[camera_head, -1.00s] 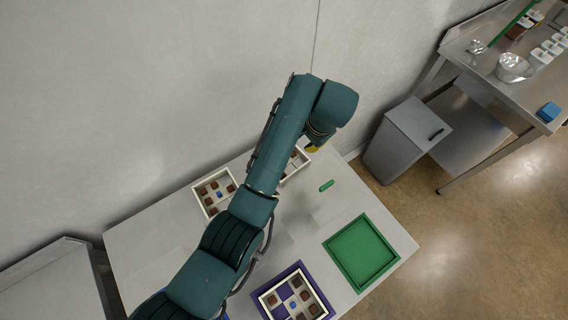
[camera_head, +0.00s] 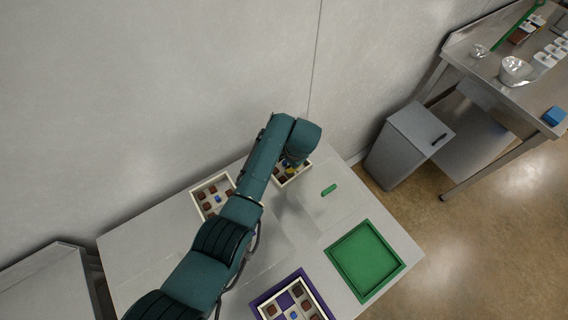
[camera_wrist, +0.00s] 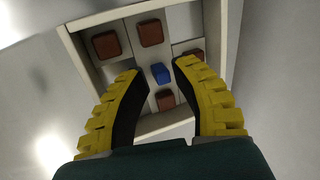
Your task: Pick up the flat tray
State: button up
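A shallow white tray (camera_head: 281,186) with brown pieces and a blue one stands at the back of the table, partly hidden by my arm. It also shows in the wrist view (camera_wrist: 82,62), with raised walls and several brown blocks around a blue block (camera_wrist: 160,73). My gripper (camera_wrist: 158,69) is over this tray, its two yellow fingers apart and nothing between the tips. I cannot tell whether the fingertips touch anything. A second white tray (camera_head: 231,178) with similar pieces stands to the left. I cannot tell which tray the task calls flat.
A green square tray (camera_head: 337,251) lies at the front right, and a purple tray (camera_head: 263,296) holding a white tray lies at the front. A small green bar (camera_head: 328,190) lies between. A grey bin (camera_head: 396,152) and a steel bench (camera_head: 485,62) stand right of the table.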

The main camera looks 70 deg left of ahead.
jog(key=shift+a+f, duration=0.25)
jog(key=shift+f, duration=0.35)
grip_shut()
